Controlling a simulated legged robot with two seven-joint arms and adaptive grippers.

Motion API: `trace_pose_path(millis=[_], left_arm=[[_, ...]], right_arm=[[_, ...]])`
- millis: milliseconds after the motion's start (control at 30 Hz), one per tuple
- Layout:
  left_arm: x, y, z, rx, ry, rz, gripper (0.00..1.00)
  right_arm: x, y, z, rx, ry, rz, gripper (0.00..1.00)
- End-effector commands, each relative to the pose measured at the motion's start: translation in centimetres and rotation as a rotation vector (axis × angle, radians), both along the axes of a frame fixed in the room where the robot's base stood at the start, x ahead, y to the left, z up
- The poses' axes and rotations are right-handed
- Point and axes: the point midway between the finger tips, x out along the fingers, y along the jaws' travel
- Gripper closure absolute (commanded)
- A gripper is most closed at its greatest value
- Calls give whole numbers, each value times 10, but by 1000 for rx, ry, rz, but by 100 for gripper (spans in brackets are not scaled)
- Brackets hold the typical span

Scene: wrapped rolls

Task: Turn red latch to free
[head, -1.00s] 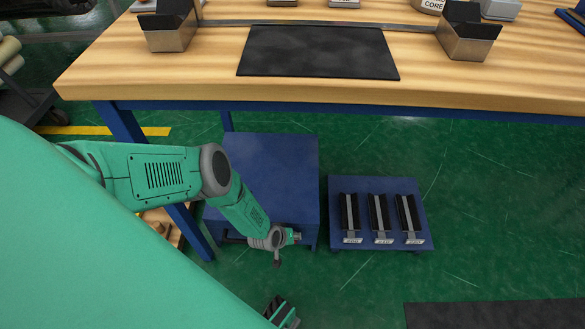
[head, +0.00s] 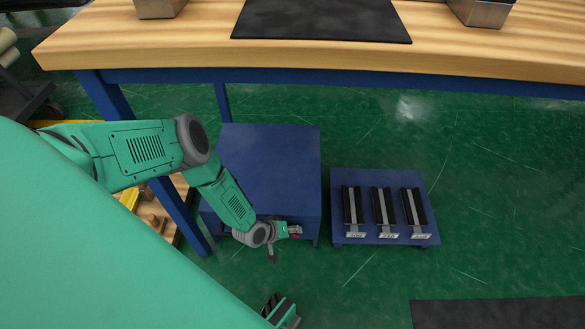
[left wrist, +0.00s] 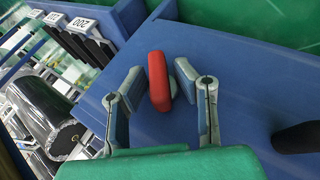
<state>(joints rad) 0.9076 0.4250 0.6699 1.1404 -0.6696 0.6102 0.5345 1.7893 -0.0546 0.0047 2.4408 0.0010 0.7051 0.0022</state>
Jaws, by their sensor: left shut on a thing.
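The red latch (left wrist: 158,82) is a rounded bar on the face of a blue cabinet (head: 270,165) under the workbench. My left gripper (head: 295,231) is at the cabinet's front edge, near its right corner. In the left wrist view its two fingers (left wrist: 160,84) stand on either side of the latch, and it is shut on it. The bar looks slightly tilted in that view. In the head view only a small bit of red shows at the fingertips.
A low blue stand (head: 383,206) with several black-and-grey labelled holders is right of the cabinet. The wooden workbench (head: 300,58) spans above, with a black mat (head: 320,20). A black handle (left wrist: 297,137) sticks out near the latch. Green floor is free in front.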

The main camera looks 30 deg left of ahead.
Motion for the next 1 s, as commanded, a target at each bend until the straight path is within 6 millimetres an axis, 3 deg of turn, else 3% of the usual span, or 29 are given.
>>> trace_pose_path(millis=[100, 133, 167, 533, 1000], left_arm=[[0, 6, 0, 7, -1, 6, 100], [0, 6, 0, 7, -1, 6, 68], [0, 6, 0, 7, -1, 6, 66], [-3, 5, 4, 3, 0, 3, 66], [-40, 22, 49, 5, 2, 5, 66]], right_arm=[[0, 0, 0, 0, 0, 0, 60], [0, 0, 0, 0, 0, 0, 60], [0, 0, 0, 0, 0, 0, 60], [-1, 0, 1, 0, -2, 0, 60], [-1, 0, 1, 0, -2, 0, 60]])
